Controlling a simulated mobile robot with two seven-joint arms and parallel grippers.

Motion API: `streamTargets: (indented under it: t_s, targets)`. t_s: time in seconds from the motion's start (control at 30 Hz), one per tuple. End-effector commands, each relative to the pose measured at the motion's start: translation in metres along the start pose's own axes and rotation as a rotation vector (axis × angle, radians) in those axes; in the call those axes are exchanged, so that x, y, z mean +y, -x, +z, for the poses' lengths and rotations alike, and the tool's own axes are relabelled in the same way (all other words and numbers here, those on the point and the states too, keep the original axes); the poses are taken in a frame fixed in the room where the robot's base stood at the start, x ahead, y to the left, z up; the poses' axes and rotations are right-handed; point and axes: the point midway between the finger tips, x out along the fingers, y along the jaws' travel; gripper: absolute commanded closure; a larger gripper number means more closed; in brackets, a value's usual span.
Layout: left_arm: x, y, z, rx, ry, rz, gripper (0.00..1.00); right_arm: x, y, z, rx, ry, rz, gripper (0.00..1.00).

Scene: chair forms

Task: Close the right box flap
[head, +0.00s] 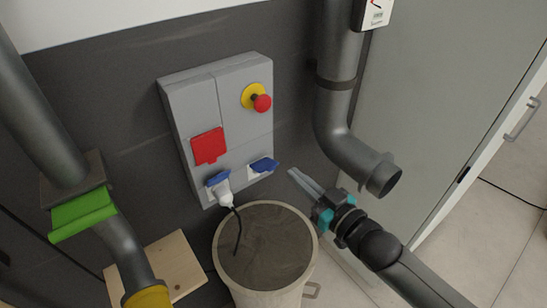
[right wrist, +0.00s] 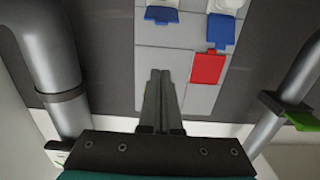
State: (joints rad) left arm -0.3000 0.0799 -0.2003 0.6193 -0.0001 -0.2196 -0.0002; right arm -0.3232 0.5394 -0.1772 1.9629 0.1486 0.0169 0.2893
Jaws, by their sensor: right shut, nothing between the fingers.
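A grey wall box (head: 228,120) carries two blue flaps low on its front. The right blue flap (head: 263,165) sticks out from the box, open, over a white socket; it also shows in the right wrist view (right wrist: 161,15). The left blue flap (head: 218,179) is raised over a white plug (head: 224,194) with a black cable. My right gripper (head: 292,172) is shut and empty, its tips just right of the right flap and apart from it in the head view. In the right wrist view the shut fingers (right wrist: 160,73) point toward the box. My left gripper is not in view.
A red flap (head: 208,146) and a red button (head: 262,103) are on the box. A bin (head: 264,283) stands below it. A bent grey pipe (head: 345,145) hangs close right of the box, above my right arm. Another pipe (head: 38,125) runs at left.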

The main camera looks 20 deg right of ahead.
Motion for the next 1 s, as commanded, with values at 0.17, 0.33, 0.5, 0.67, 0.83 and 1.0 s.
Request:
streamTargets:
  t_s: [0.17,0.33,0.5,0.67,0.83,1.0]
  targets:
    - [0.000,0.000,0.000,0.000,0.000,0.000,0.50,0.001,-0.016,0.000,0.004,0.000,0.001,1.00]
    - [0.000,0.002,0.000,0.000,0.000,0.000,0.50,0.000,-0.038,-0.001,0.003,0.000,0.001,1.00]
    - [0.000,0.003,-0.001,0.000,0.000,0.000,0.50,0.000,-0.062,-0.001,0.004,-0.001,0.001,1.00]
    - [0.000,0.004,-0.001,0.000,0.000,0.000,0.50,0.000,-0.085,-0.001,0.004,0.000,0.001,1.00]
    - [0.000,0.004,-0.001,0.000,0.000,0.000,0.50,0.000,-0.096,0.011,-0.006,-0.001,0.001,1.00]
    - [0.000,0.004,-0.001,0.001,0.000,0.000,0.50,0.000,-0.088,0.031,-0.001,-0.001,0.000,1.00]
